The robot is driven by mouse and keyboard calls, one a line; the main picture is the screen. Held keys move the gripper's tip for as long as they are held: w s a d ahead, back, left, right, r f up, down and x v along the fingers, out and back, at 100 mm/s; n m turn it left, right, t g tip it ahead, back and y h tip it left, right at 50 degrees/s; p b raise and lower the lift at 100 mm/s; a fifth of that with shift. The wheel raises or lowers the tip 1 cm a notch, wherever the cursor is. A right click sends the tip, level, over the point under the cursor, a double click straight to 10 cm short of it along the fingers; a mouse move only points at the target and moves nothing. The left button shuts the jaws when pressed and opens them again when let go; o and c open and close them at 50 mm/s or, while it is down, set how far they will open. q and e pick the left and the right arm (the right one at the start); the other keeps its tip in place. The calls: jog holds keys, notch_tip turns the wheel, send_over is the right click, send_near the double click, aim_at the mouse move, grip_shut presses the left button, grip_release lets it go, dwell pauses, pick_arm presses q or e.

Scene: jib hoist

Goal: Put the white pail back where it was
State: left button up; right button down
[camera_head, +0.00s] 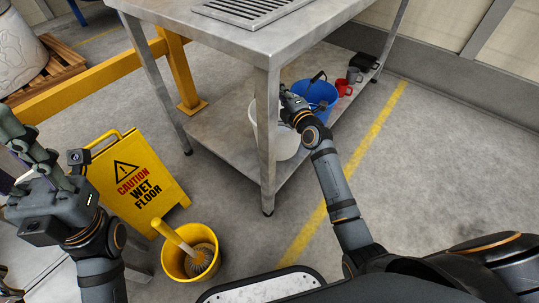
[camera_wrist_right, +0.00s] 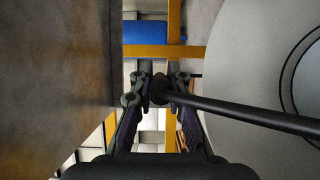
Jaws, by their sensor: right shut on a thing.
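The white pail (camera_head: 286,143) is at the lower shelf of the steel table, partly hidden behind the front table leg and my right arm. Its pale side fills the right of the right wrist view (camera_wrist_right: 235,65). My right gripper (camera_head: 291,101) is shut on the pail's dark handle (camera_wrist_right: 240,115), which shows between its fingertips (camera_wrist_right: 160,84) in the right wrist view. I cannot tell whether the pail's base touches the shelf. My left gripper (camera_head: 22,135) is raised at the left edge, away from the table; its finger opening is unclear.
The steel table's leg (camera_head: 266,150) is close to the pail. A wet floor sign (camera_head: 135,184) and yellow bucket (camera_head: 173,262) stand left.

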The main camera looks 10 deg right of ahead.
jog(key=shift+w+r, duration=0.1)
jog(key=shift+r, duration=0.05)
notch_tip(320, 180, down, 6)
jog(key=b, duration=0.4)
jog(key=shift+f, duration=0.2)
notch_tip(320, 180, down, 4)
jog(key=shift+r+b, duration=0.25)
jog(key=shift+b, duration=0.9)
jog(key=shift+f, duration=0.15)
jog(key=c, duration=1.3)
grip_release()
